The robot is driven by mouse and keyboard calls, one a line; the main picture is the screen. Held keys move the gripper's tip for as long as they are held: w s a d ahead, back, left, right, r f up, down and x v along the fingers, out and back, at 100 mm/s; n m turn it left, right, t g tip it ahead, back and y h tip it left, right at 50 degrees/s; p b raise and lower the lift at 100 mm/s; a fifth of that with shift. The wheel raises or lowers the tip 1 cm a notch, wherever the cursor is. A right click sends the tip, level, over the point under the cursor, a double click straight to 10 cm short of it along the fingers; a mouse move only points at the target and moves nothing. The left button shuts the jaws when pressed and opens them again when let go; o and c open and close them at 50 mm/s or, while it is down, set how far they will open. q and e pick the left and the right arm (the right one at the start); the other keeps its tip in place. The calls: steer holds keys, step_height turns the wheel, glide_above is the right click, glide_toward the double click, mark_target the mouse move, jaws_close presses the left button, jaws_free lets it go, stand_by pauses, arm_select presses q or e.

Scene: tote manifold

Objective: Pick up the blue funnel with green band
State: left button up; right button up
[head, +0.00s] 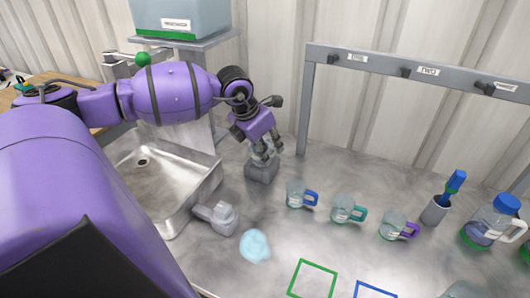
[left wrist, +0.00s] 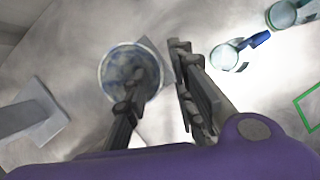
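No funnel with a clear green band can be made out. In the left wrist view, a round clear vessel with a bluish rim (left wrist: 108,72) sits over a grey block; I cannot tell if it is the funnel. The grey block (head: 262,172) stands beside the sink in the head view, where my gripper hides most of what is on it. My left gripper (head: 262,150) points down just above this block. In the left wrist view its fingers (left wrist: 160,62) are apart, one across the round vessel and one to its right. My right gripper is not in view.
The sink (head: 205,170) lies left of the block. Mugs with blue (head: 296,196), teal (head: 343,210) and purple (head: 394,226) handles stand to the right. A grey cup with a blue brush (head: 435,212), a blue-capped jug (head: 488,228) and a grey rail (head: 400,66) are further right.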

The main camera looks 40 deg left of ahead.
arm_select(q)
steer(key=x, duration=0.2)
steer(key=shift+w+a+f, duration=0.2)
steer(key=shift+f, duration=0.1)
steer(key=shift+r, duration=0.15)
steer(key=shift+s+r, duration=0.15)
steer(key=shift+s, duration=0.05)
steer(key=shift+c, duration=0.2)
steer(key=shift+s+d+r, duration=0.1)
steer(key=shift+s+d, duration=0.05)
steer(key=shift+d, duration=0.05)
steer(key=shift+c, duration=1.4)
jaws_close()
steer(key=shift+a, duration=0.1)
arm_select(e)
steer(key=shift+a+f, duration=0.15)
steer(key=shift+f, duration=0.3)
